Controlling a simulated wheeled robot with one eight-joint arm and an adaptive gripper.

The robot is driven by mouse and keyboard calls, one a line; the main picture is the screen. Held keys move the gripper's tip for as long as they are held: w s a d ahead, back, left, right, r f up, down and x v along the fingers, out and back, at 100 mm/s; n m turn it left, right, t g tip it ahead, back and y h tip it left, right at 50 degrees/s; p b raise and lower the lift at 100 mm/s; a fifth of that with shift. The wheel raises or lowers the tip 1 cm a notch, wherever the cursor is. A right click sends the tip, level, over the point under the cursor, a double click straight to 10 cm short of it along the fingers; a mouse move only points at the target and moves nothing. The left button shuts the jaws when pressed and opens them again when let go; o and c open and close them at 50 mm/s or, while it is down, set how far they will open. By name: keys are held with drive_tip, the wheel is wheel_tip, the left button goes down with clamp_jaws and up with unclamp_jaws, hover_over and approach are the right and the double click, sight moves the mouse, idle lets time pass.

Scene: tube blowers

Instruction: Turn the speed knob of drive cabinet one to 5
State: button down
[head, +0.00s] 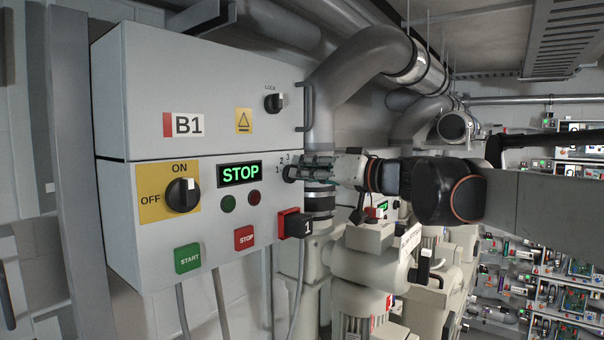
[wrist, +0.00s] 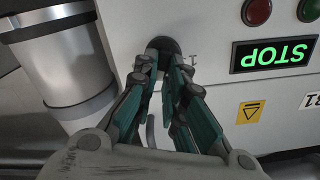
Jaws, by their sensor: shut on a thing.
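Drive cabinet one is the grey cabinet (head: 220,75) on the left in the head view, with a B1 label and a red tag marked 1. The speed knob (wrist: 163,45) is a dark round knob on its front, partly hidden by my fingers. In the head view, the digits 1, 2 and 3 show around the knob; the rest of its scale is hidden. My gripper (head: 298,171) reaches the cabinet from the right. In the wrist view my gripper (wrist: 163,62) has its teal fingers shut on the knob. The knob's pointer cannot be made out.
The display (head: 240,173) reads STOP in green. The ON/OFF switch (head: 183,194), green START button (head: 187,258) and red STOP button (head: 244,238) are on the same panel. A thick grey pipe (head: 350,72) runs close behind my gripper. Pale machines stand below my arm.

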drive_tip(key=m, duration=0.3)
drive_tip(key=m+b, duration=0.1)
drive_tip(key=m, duration=0.1)
drive_tip(key=shift+w+d+f+m, duration=0.25)
drive_tip(key=shift+f+m, duration=0.05)
drive_tip(key=shift+w+f+m+b, duration=0.15)
drive_tip(key=shift+m+b, duration=0.3)
drive_tip(key=shift+m, duration=1.65)
drive_tip(key=c, duration=1.7)
unclamp_jaws()
drive_tip(key=shift+d, duration=0.15)
drive_tip(key=shift+o, duration=0.2)
drive_tip(key=v, duration=0.7)
drive_tip(key=shift+s+d, duration=0.2)
